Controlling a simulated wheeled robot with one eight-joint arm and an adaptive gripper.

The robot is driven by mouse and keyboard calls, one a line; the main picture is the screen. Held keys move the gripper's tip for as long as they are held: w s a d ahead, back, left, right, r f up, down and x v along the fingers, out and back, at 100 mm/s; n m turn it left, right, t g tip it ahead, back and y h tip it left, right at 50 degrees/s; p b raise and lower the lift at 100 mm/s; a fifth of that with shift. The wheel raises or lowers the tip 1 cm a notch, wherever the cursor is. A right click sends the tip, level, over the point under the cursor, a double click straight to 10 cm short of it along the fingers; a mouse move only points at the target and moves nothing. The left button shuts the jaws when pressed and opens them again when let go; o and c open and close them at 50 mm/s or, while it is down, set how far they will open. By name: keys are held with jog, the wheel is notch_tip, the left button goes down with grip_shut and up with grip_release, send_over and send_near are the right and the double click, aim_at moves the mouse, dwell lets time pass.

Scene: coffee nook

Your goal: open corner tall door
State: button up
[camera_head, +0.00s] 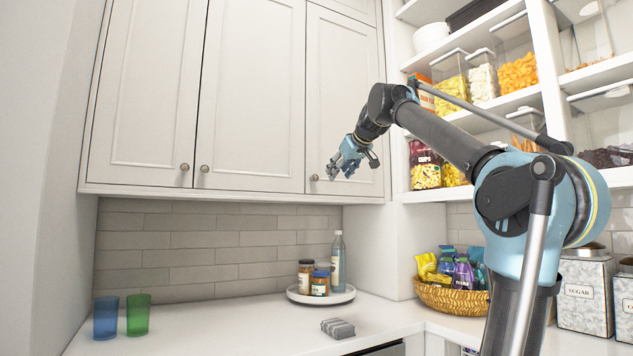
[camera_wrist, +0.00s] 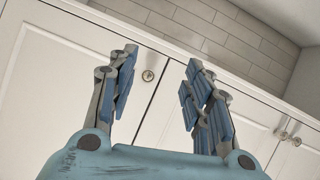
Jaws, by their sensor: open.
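The corner tall door (camera_head: 340,85) is the rightmost white upper cabinet door in the head view, and it is shut. Its round knob (camera_head: 314,177) is at the lower left corner of the door. My gripper (camera_head: 336,170) is open in front of the door's lower part, just right of the knob in the head view. In the wrist view, the open fingers of my gripper (camera_wrist: 161,66) point toward the door, and the knob (camera_wrist: 148,75) shows between them, closer to the left finger. I cannot tell the remaining distance to the knob. No contact is visible.
Two neighbouring cabinet doors (camera_head: 250,90) are shut. Below, the counter (camera_head: 220,325) holds blue and green cups (camera_head: 138,314), a round tray (camera_head: 340,297) with jars and a bottle, and a grey object (camera_head: 338,328). Open shelves (camera_head: 480,110) with food containers stand right of the door.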

notch_tip(320, 180, up, 7)
jog(key=w+a, duration=0.1)
jog(key=a, duration=0.1)
send_near(316, 177)
jog(key=shift+n+t, duration=0.3)
jog(key=shift+t, duration=0.1)
jog(key=x, duration=0.9)
jog(key=shift+s+a+f, duration=0.1)
jog(key=shift+a+f, duration=0.05)
jog(key=shift+f, duration=0.2)
grip_shut()
